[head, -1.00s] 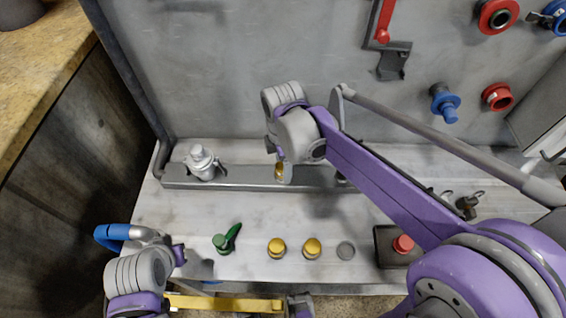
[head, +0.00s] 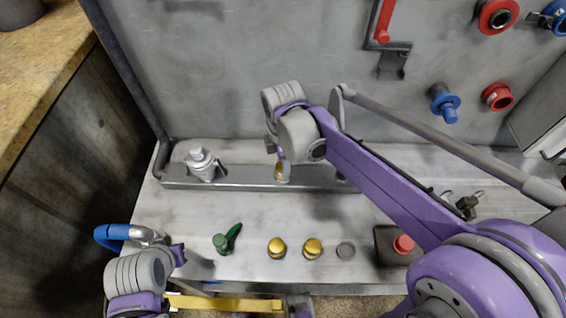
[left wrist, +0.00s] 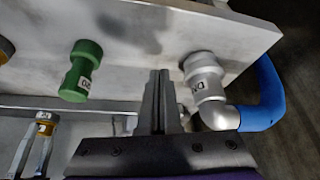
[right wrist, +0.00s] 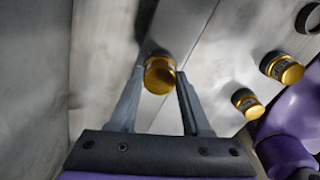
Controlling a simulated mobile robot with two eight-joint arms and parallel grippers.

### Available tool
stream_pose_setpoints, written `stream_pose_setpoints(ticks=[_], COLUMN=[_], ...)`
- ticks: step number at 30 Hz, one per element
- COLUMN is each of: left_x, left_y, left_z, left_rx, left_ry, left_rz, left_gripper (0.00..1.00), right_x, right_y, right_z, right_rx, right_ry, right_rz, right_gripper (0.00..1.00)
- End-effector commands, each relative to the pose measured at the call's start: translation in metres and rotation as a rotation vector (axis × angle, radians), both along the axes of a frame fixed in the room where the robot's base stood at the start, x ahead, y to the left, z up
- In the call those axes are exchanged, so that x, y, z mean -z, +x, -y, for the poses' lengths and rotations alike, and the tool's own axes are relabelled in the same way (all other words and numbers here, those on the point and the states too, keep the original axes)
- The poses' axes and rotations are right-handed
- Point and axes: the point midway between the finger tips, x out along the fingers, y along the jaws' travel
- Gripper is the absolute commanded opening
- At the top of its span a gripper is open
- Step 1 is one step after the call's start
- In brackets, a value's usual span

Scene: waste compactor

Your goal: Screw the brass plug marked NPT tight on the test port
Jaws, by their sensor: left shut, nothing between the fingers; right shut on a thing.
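My right gripper (head: 279,162) points down at the grey rail (head: 228,183) along the back of the bench. It is shut on a brass plug (head: 279,176), which also shows between its fingers in the right wrist view (right wrist: 159,75). The plug is at the rail; the port under it is hidden, so I cannot tell how far it is seated. No NPT mark is readable on it. My left gripper (left wrist: 160,98) is shut and empty near the front edge, between a green fitting (left wrist: 80,72) and a grey elbow fitting (left wrist: 204,78).
Two more brass plugs (head: 277,248) (head: 312,248) and a grey disc (head: 346,251) sit along the bench front. A silver fitting (head: 202,163) stands at the rail's left. A red button (head: 403,244) is at right. The bench middle is clear.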

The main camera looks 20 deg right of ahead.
Motion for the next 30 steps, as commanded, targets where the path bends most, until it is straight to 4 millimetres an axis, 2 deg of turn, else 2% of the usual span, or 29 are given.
stream_pose_setpoints(ticks=[5, 13, 21, 27, 28, 30], left_x=[-0.0001, -0.0004, -0.0005, -0.0005, -0.0005, -0.0005], left_y=[0.0, 0.0001, 0.0002, 0.0002, 0.0002, 0.0002], left_z=[0.0, 0.0, 0.0, 0.0, 0.0, 0.0], left_rx=[0.0, 0.0, 0.0, 0.0, 0.0, 0.0], left_ry=[0.0, 0.0, 0.0, 0.0, 0.0, 0.0], left_rz=[0.0, 0.0, 0.0, 0.0, 0.0, 0.0], left_gripper=[0.0, 0.0, 0.0, 0.0, 0.0, 0.0], right_x=[0.0, 0.0002, 0.0003, 0.0003, 0.0003, 0.0003], right_y=[0.0, 0.0001, 0.0001, 0.0001, 0.0001, 0.0001], right_z=[0.0, 0.0, 0.0, 0.0, 0.0, 0.0], right_rx=[0.076, 0.411, 0.554, 0.564, 0.564, 0.564], right_ry=[0.0, 0.0, 0.0, 0.0, 0.0, 0.0], right_rz=[0.0, 0.0, 0.0, 0.0, 0.0, 0.0], right_gripper=[0.0, 0.0, 0.0, 0.0, 0.53, 0.66])
